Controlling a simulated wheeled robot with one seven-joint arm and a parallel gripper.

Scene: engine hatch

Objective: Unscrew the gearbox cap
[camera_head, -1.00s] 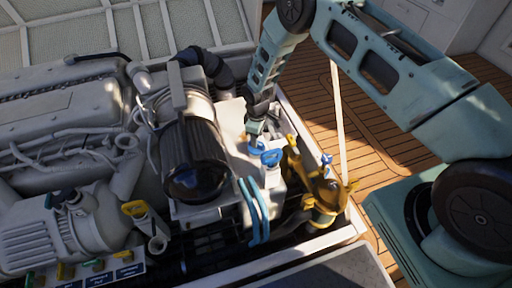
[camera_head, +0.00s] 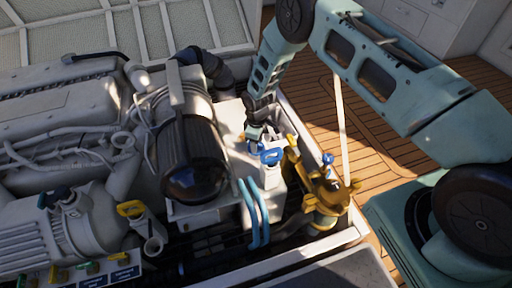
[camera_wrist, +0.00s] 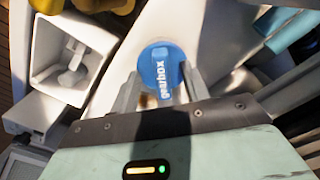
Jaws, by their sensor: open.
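The gearbox cap (camera_wrist: 160,70) is a round blue cap with a raised grip bar marked "gearbox", in the upper middle of the wrist view. In the head view the blue cap (camera_head: 271,156) sits on a white part right of the dark cylinder. My gripper (camera_wrist: 164,88) is open, with one grey finger at each side of the cap's lower part. I cannot tell whether the fingers touch it. In the head view my gripper (camera_head: 260,138) points down just behind and left of the cap, its tips partly hidden.
A brass fitting (camera_head: 325,192) stands close at the right of the cap. Light blue hoses (camera_head: 255,212) rise in front. The dark cylinder (camera_head: 190,160) is close on the left. A white open box-shaped part (camera_wrist: 68,62) lies left in the wrist view.

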